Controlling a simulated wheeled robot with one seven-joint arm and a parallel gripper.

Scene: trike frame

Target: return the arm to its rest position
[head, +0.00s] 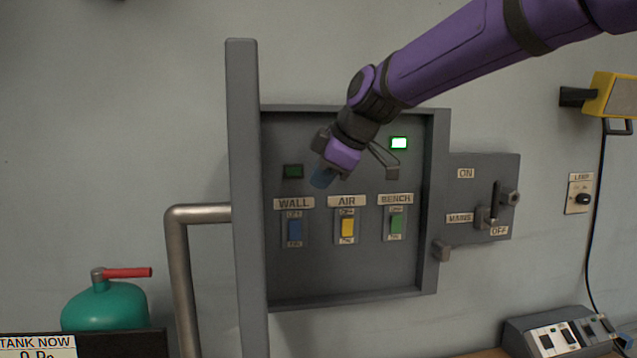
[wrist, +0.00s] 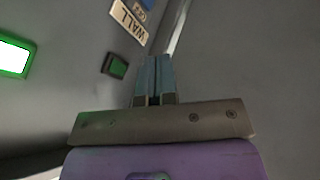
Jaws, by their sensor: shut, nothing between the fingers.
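My purple arm reaches in from the upper right in the head view. My gripper (head: 322,178) is in front of the upper part of the grey switch panel (head: 340,285), above the WALL and AIR labels. In the wrist view my gripper (wrist: 154,78) has its two blue fingers together, with nothing between them. The panel holds a blue WALL switch (head: 295,230), a yellow AIR switch (head: 347,227) and a green BENCH switch (head: 396,223). A lit green lamp (head: 399,143) is above BENCH, and a dark lamp (head: 293,171) is above WALL. My arm hides the area above AIR.
A tall grey post (head: 244,190) stands at the panel's left edge. A mains lever box (head: 470,180) is at its right. A green tank (head: 105,305) and a bent pipe (head: 180,260) are lower left. A yellow wall fixture (head: 612,96) hangs at upper right.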

